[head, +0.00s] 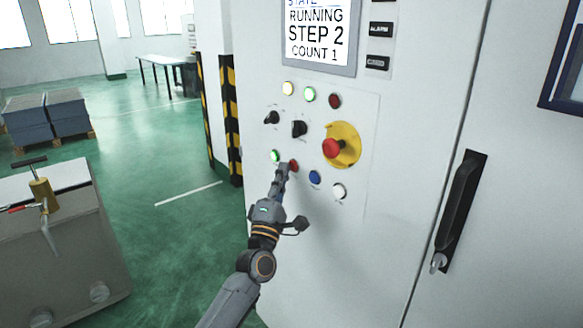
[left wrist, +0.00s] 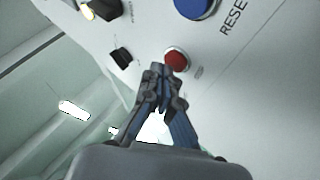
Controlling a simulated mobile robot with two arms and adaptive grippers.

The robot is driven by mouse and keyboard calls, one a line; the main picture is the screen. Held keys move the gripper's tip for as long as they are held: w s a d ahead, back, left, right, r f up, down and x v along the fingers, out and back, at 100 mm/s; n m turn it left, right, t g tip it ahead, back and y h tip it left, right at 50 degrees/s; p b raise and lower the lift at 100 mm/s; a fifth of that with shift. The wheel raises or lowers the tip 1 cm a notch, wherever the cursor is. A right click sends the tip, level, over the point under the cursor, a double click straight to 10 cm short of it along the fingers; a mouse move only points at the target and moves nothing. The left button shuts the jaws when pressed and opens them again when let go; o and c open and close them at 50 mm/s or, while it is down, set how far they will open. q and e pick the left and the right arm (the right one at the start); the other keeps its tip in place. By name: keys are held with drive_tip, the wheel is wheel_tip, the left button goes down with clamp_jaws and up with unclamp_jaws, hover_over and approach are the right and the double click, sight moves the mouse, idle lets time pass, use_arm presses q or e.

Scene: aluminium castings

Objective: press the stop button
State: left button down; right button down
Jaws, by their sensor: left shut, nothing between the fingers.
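The small red stop button (head: 293,166) is on the lower row of the white panel, between a lit green button (head: 275,156) and a blue button (head: 314,177). It also shows in the left wrist view (left wrist: 176,60), near the blue button marked RESET (left wrist: 195,6). My left gripper (head: 283,170) is shut and empty, with its fingertips right at the red button and partly over it in the head view. In the left wrist view its closed tips (left wrist: 160,70) lie just beside the button's edge. I cannot tell whether they touch it. My right gripper is not in view.
A red emergency mushroom button on a yellow plate (head: 347,158) sits above and right. Black selector knobs (head: 299,129) are above. The screen (head: 319,35) reads RUNNING, STEP 2, COUNT 1. A black door handle (head: 460,205) stands out at right.

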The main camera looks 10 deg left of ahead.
use_arm(q)
drive_tip(key=shift+w+d, duration=0.25)
drive_tip(key=shift+w, duration=0.1)
idle(0.4)
drive_tip(key=shift+s+a, duration=0.5)
drive_tip(key=shift+s, duration=0.2)
drive_tip(key=shift+s+a+p, duration=0.4)
drive_tip(key=shift+s+a, duration=0.4)
drive_tip(key=shift+s, duration=0.2)
drive_tip(key=shift+s+a+p, duration=0.4)
drive_tip(key=shift+s+a, duration=0.35)
drive_tip(key=shift+s, duration=0.2)
